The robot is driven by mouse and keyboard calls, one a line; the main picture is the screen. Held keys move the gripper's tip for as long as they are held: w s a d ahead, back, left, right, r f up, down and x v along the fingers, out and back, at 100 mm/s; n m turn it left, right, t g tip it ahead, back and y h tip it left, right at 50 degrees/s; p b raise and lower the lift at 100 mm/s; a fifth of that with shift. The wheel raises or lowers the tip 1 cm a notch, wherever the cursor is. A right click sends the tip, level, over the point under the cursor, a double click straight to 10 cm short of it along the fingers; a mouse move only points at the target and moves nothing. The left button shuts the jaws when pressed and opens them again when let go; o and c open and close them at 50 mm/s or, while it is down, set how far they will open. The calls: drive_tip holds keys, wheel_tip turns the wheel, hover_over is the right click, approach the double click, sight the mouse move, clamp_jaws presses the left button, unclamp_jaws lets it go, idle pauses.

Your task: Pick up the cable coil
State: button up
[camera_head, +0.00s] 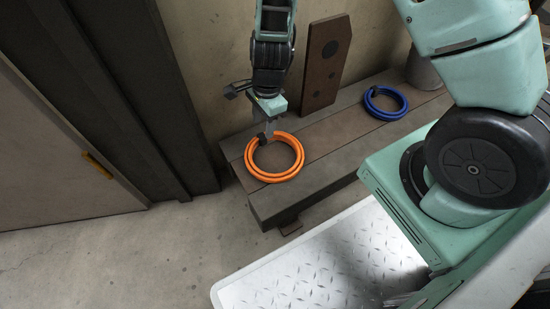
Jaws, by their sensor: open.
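An orange cable coil (299,166) lies flat at the left end of a dark wooden bench (322,177). A smaller blue coil (399,111) lies farther right on the same bench. My gripper (268,133) hangs pointing down over the far left part of the orange coil's ring. It is open, and its fingertips overlap the ring's edge in the picture. I cannot tell whether they touch the coil. The fingers are small and partly hidden by the gripper's own body.
A brown board with dark round spots (325,62) leans on the wall behind the bench. A grey container (422,72) stands at the bench's far right. Dark wall panels (140,90) and a door (50,150) are at the left. The concrete floor (150,255) is clear.

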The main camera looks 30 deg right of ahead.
sight(261, 136)
drive_tip(key=f+b, duration=0.4)
drive_tip(key=f, duration=0.1)
drive_tip(key=shift+a+b, duration=0.3)
clamp_jaws()
